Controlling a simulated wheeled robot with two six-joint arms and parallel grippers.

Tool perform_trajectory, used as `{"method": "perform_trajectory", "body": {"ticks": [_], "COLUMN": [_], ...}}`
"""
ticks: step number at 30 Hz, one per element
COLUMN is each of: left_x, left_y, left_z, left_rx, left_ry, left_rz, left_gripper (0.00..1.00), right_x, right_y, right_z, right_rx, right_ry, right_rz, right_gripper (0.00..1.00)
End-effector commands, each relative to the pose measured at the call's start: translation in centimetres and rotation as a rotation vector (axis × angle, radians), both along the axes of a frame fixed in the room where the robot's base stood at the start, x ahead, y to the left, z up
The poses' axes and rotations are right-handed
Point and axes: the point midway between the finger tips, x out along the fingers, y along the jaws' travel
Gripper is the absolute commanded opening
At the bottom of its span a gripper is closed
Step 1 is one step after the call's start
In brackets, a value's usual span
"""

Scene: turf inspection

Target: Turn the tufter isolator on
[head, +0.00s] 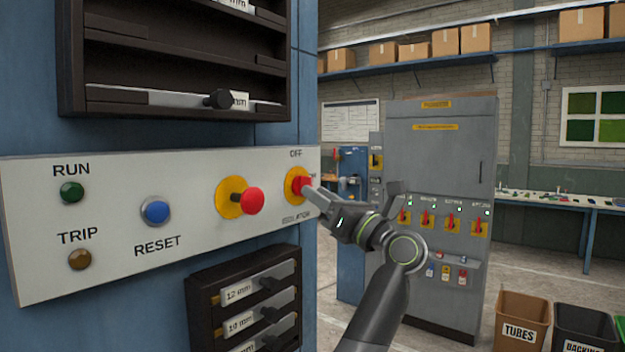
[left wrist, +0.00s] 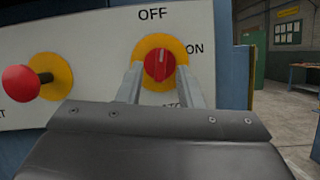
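The tufter isolator (head: 293,184) is a red rotary knob on a round yellow plate at the right end of the white control panel. In the left wrist view the red knob (left wrist: 158,66) has a pale mark standing upright, toward the OFF label; ON is printed to its upper right. My left gripper (head: 317,191) is right at the knob. In the left wrist view my left gripper's fingers (left wrist: 160,85) are spread, one on each side of the knob's lower part; whether either touches it I cannot tell. My right gripper is out of view.
A red mushroom button (head: 252,201) on a yellow plate sits just left of the isolator. A blue RESET button (head: 156,211) and green RUN lamp (head: 72,192) are further left. Dark racks (head: 200,310) sit above and below the panel. A grey cabinet (head: 440,150) stands behind.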

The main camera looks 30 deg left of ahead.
Motion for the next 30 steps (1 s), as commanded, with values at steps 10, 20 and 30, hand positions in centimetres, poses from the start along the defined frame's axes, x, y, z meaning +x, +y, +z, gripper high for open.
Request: {"method": "perform_trajectory", "body": {"ticks": [10,20,30], "left_x": [0.4,0.4,0.4], "left_y": [2.4,2.4,2.3], "left_z": [0.9,0.9,0.9], "left_rx": [-0.001,-0.001,-0.001], "left_ry": [0.001,0.001,0.003], "left_rz": [0.000,0.000,-0.001], "left_gripper": [0.33,0.17,0.00], "right_x": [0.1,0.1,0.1], "right_y": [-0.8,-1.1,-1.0], "right_z": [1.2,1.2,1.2], "right_rx": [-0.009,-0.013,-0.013], "right_ry": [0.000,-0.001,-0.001], "right_rz": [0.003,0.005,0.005], "right_gripper": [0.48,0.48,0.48]}}
